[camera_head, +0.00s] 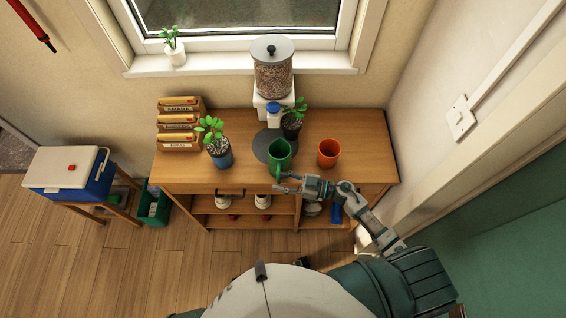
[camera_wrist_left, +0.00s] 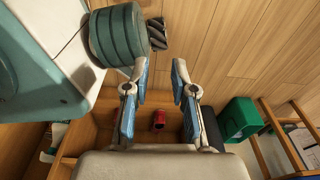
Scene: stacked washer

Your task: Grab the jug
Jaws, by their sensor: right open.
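The green jug (camera_head: 280,155) stands upright near the front of the wooden shelf unit's top, its handle toward the front left. My right gripper (camera_head: 276,183) is open and empty just in front of the jug, near the top's front edge. Its fingers point left, and it does not hold the jug. My left gripper (camera_wrist_left: 159,72) shows in the left wrist view, with its two blue-padded fingers spread apart and nothing between them. The jug is not visible in that view.
An orange cup (camera_head: 328,152) stands right of the jug. A blue-potted plant (camera_head: 219,158) stands left. Behind are a grain dispenser (camera_head: 273,68) and another plant (camera_head: 293,122). A cooler (camera_head: 68,172) and a green bin (camera_head: 153,204) are at the left.

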